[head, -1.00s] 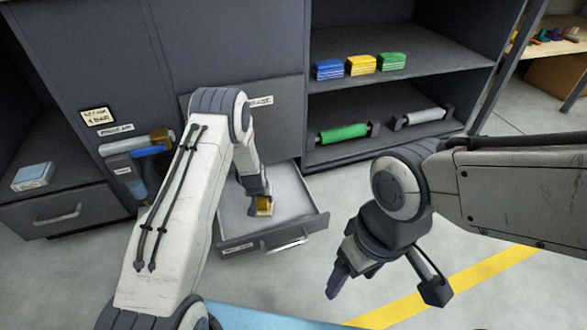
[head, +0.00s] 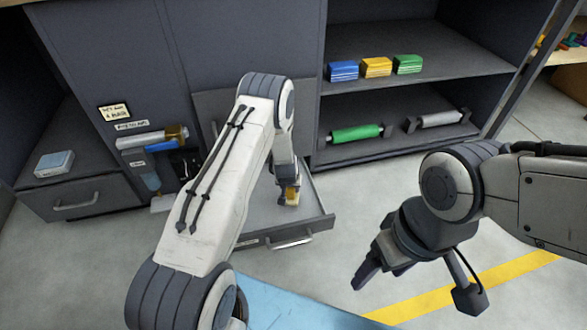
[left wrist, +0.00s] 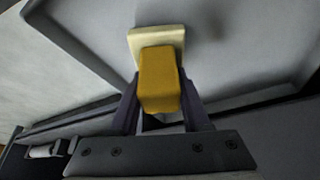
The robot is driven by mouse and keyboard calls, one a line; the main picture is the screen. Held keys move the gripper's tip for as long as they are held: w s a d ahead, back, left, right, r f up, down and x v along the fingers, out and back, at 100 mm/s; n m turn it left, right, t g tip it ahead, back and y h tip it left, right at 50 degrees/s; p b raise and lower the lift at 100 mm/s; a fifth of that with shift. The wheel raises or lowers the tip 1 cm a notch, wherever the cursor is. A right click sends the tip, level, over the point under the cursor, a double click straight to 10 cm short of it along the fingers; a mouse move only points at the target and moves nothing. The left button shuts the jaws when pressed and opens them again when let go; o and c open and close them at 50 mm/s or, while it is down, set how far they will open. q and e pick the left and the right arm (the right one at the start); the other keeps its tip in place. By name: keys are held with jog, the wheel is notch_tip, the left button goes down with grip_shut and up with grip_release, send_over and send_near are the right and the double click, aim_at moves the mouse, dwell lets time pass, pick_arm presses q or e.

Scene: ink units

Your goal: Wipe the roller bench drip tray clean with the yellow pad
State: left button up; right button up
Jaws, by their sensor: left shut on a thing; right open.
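The yellow pad (head: 292,196) is in the pulled-out grey drip tray (head: 310,229) in the head view. My left gripper (head: 291,186) is shut on it and reaches down into the tray. In the left wrist view the pad (left wrist: 160,78) has a yellow block grip and a pale cream base, which is over the tray floor (left wrist: 235,60). I cannot tell whether the base touches the floor. A faint dark patch shows on the floor there, perhaps a shadow. My left arm hides the tray's left part. My right gripper (head: 418,286) is open and empty, right of the tray.
Blue, yellow and green stacks (head: 376,67) sit on the upper shelf. A green roller (head: 356,133) and a grey roller (head: 440,118) lie below. A pale blue box (head: 54,163) is at the left. Clear floor with a yellow stripe (head: 470,283) lies at the right.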

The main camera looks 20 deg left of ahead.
pick_arm(q)
jog(key=shift+w+d+r+p, duration=0.1)
jog(key=shift+d+r+p, duration=0.05)
jog(key=shift+r+p, duration=0.3)
jog(key=shift+d+r+p, duration=0.15)
jog(key=shift+r+p, duration=0.1)
jog(key=shift+r, duration=0.3)
jog(key=shift+r+p, duration=1.75)
jog(key=shift+r, duration=0.2)
